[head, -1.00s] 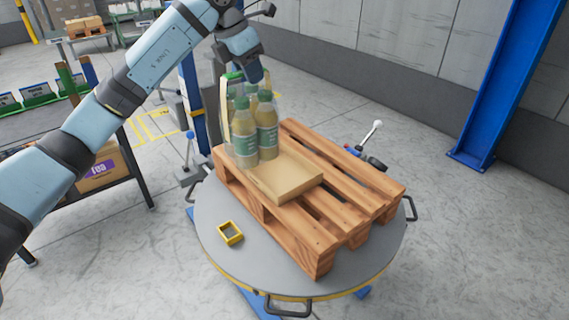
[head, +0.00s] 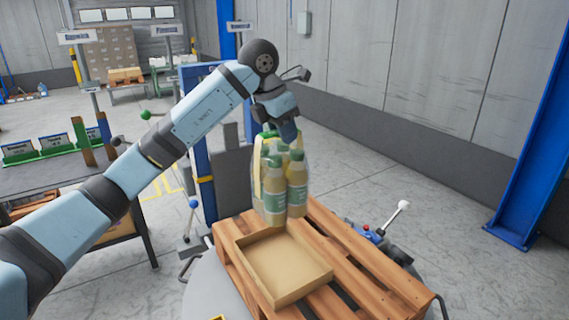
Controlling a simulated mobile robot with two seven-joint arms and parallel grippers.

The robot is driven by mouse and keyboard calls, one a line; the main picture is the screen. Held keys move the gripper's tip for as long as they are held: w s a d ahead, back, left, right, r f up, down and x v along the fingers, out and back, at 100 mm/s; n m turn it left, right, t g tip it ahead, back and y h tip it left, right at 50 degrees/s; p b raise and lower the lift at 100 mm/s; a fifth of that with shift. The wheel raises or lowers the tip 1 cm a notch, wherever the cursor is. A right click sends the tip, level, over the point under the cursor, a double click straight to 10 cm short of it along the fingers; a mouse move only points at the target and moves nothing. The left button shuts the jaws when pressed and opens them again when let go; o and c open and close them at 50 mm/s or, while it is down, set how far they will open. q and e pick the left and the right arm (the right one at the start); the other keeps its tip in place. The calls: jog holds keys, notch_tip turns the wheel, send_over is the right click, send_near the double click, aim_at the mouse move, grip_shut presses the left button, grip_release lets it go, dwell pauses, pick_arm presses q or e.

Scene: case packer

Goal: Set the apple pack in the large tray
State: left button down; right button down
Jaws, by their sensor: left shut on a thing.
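The apple pack (head: 276,193) is a wrapped bundle of several bottles with pale yellow-green contents, green labels and green caps. My left gripper (head: 284,134) is shut on the top of the pack and holds it upright. The fingertips are partly hidden by the pack and the wrist. The pack hangs over the back edge of the large tray (head: 305,292), a shallow, open, empty cardboard tray. Whether the pack's bottom touches the tray's rim I cannot tell. My right gripper is not in view.
The tray lies on a wooden pallet (head: 345,243) on a round grey turntable (head: 205,292). A lever with a white knob (head: 403,206) stands behind the pallet's right side. A blue post (head: 532,130) is at the right. A dark table (head: 60,187) is at the left.

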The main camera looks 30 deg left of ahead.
pick_arm(q)
notch_tip(320, 180, down, 14)
jog(key=shift+f, duration=0.25)
jog(key=shift+a+f, duration=0.1)
jog(key=shift+f, duration=2.25)
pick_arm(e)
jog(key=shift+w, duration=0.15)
pick_arm(q)
jog(key=c, duration=1.1)
grip_release()
jog(key=shift+f+b, duration=0.15)
jog(key=shift+b, duration=0.15)
jog(key=shift+c, duration=0.2)
jog(key=o, duration=0.3)
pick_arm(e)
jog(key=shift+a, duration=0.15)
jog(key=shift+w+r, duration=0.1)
